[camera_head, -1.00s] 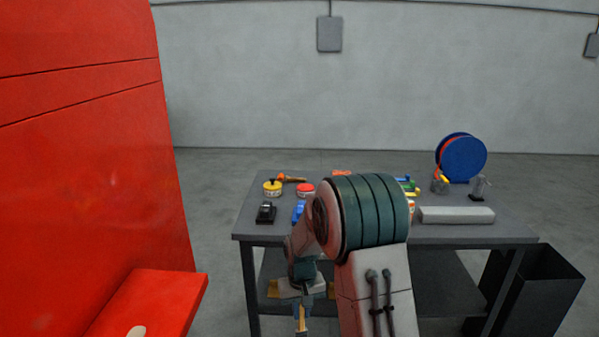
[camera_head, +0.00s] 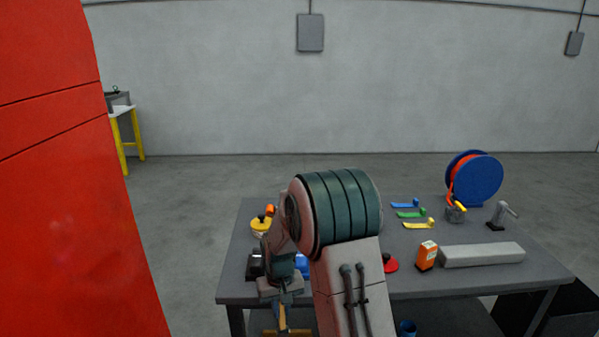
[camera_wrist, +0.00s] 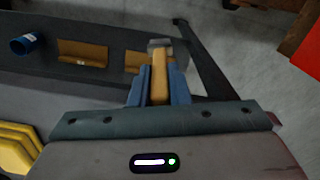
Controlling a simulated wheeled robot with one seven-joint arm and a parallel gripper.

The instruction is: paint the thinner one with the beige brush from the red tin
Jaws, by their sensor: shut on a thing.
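My gripper (camera_wrist: 159,72) is shut on a beige-brown brush (camera_wrist: 160,87) with a grey end, held between its blue fingers. In the head view the brush (camera_head: 283,318) hangs at the near side of the table, below my wrist. A large red train body (camera_head: 60,190) fills the left of the head view. I cannot tell which nosecone is the thinner one.
The grey table (camera_head: 460,280) holds an orange box (camera_head: 426,256), a grey bar (camera_head: 481,254), a blue reel (camera_head: 474,178) and blue, green and yellow small tools. A blue cup (camera_wrist: 28,43) is on the lower shelf. A yellow-legged stand (camera_head: 125,135) is far left. Floor between is clear.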

